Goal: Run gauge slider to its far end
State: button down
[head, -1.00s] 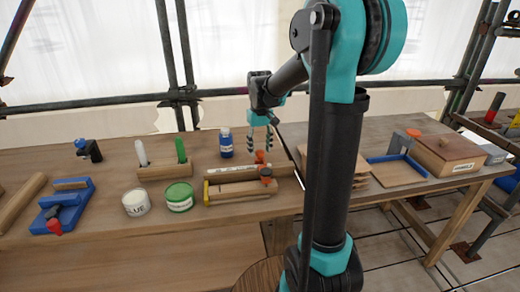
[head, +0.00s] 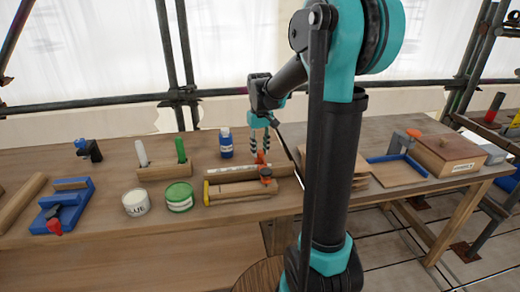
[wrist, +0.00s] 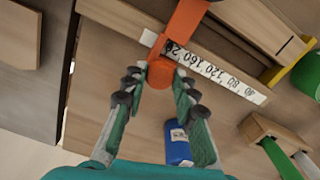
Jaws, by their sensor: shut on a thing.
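The gauge is a wooden strip with a white numbered scale (head: 228,170) on the bench; the scale also shows in the wrist view (wrist: 225,77). Its orange slider (head: 260,158) stands toward the right part of the scale in the head view. In the wrist view the slider's orange knob (wrist: 160,73) is between my fingertips, close to the 160 and higher marks. My gripper (head: 259,153) points down and is shut on the slider. The fingers hide part of it, and the scale's far end is partly covered.
A wooden block with an orange-topped clamp (head: 265,172) lies just in front of the gauge. A blue bottle (head: 226,143) stands behind it, a green tin (head: 179,197) and a pen holder (head: 164,172) to the left. Flat boards (head: 375,170) lie to the right, partly behind my arm.

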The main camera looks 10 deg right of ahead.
jog(key=d, duration=0.9)
jog(key=shift+d, duration=0.15)
jog(key=c, duration=1.2)
grip_release()
jog(key=shift+d, duration=0.1)
notch_tip(320, 180, up, 12)
jog(key=shift+r, duration=0.1)
